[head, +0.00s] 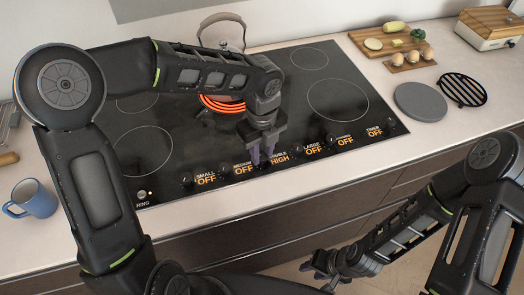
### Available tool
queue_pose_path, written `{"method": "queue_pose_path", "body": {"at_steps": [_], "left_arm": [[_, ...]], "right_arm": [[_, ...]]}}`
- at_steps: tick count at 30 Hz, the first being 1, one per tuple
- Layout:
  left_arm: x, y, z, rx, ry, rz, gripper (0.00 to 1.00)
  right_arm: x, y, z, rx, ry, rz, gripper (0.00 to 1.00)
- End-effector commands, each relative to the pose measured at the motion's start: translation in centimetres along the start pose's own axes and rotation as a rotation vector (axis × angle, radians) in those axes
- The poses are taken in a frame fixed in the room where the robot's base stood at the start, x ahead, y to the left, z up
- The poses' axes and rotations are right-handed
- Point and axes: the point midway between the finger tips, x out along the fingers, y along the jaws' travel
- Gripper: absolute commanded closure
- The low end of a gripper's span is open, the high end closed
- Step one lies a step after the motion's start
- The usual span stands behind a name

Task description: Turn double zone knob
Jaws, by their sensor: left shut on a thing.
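The black glass cooktop (190,165) has a row of small knobs along its front edge, each with an orange readout. My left gripper (262,157) reaches down to the front row and is shut on the double zone knob, which its fingers mostly hide. The readout beside it says HIGH. The other readouts say OFF. A cooking zone (222,104) glows red, partly behind my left arm. My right gripper (322,274) hangs low in front of the counter, away from the knobs; its fingers look apart and empty.
A kettle (222,30) stands at the back of the cooktop. A blue mug (36,198) is at the left. On the right counter are a cutting board (362,36) with food, eggs (413,55), a grey disc (420,101), a black trivet (463,89) and a wooden-topped box (488,25).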

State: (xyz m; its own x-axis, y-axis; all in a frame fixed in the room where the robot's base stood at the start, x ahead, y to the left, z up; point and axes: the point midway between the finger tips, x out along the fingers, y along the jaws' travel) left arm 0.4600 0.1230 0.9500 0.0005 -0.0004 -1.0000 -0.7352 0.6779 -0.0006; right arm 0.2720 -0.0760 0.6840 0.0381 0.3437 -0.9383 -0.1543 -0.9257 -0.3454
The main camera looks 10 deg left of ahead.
Motion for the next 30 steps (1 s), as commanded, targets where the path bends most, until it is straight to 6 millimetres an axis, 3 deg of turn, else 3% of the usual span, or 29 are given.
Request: {"method": "queue_pose_path", "body": {"at_steps": [17,30], "left_arm": [[0.0,-0.1,0.0,-0.043,-0.002,-0.002,1.00],[0.1,-0.1,0.0,-0.318,-0.002,-0.001,1.00]], "right_arm": [[0.2,0.1,0.0,0.000,0.001,-0.001,0.64],[1.5,0.4,-0.2,-0.003,0.004,-0.005,0.64]]}}
